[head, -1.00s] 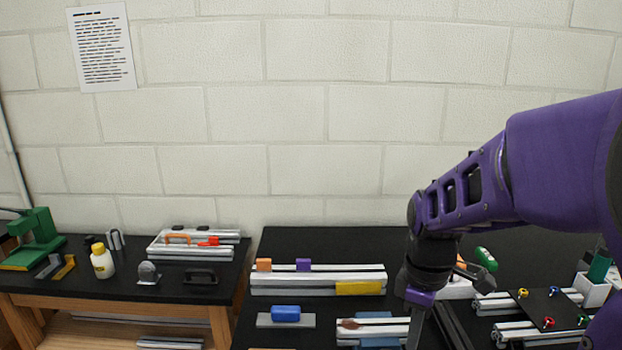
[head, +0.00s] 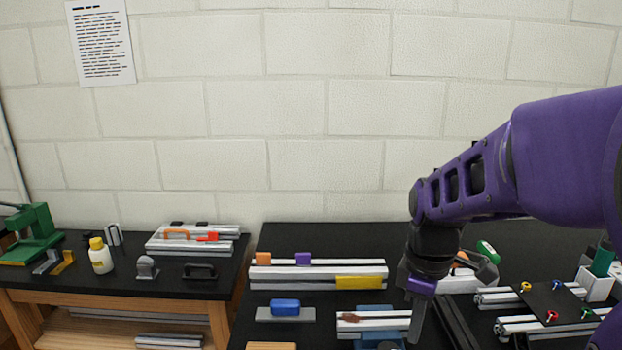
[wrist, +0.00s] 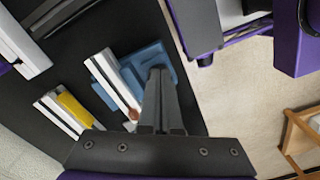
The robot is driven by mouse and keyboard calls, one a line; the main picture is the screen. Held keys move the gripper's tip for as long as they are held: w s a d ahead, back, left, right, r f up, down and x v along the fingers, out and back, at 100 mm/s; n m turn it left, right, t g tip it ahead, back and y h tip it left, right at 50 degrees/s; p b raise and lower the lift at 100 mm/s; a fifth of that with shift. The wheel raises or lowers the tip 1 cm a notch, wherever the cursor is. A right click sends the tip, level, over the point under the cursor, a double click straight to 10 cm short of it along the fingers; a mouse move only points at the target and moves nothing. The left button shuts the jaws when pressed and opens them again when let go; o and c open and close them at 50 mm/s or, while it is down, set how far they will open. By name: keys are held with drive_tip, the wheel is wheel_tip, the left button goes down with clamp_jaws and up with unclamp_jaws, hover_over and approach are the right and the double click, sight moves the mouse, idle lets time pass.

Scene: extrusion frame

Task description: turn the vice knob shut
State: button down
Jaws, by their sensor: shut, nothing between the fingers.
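The blue vice (head: 372,337) stands near the front of the right-hand black table, with a silver extrusion (head: 395,323) lying across it. The vice also shows in the wrist view (wrist: 155,58). A reddish-brown patch or part (head: 350,317) is on the extrusion; I cannot tell which. My gripper (head: 415,340) points down beside the right end of the extrusion. In the wrist view its fingers (wrist: 158,72) are together and empty, overlapping the vice's blue body. Whether they touch it is unclear. I cannot make out the vice knob; the fingers may hide it.
A long extrusion with a yellow block (head: 360,282) lies behind the vice. A blue block (head: 285,307) on a grey plate is to the left. A dark rail (head: 455,320) and a black plate with coloured knobs (head: 550,302) are to the right.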

wheel_tip(320, 180, down, 6)
drive_tip(key=b, duration=0.3)
drive_tip(key=shift+r+b, duration=0.2)
drive_tip(key=shift+b, duration=0.1)
drive_tip(key=shift+w+a, duration=0.15)
drive_tip(key=shift+a, duration=0.2)
idle(0.4)
drive_tip(key=shift+a+p, duration=0.15)
drive_tip(key=shift+p, duration=0.25)
drive_tip(key=shift+s+r, duration=0.1)
drive_tip(key=shift+s, duration=0.1)
drive_tip(key=shift+s+d, duration=0.1)
drive_tip(key=shift+d, duration=0.2)
wheel_tip(320, 180, up, 6)
drive_tip(key=p, duration=0.5)
drive_tip(key=shift+d, duration=0.1)
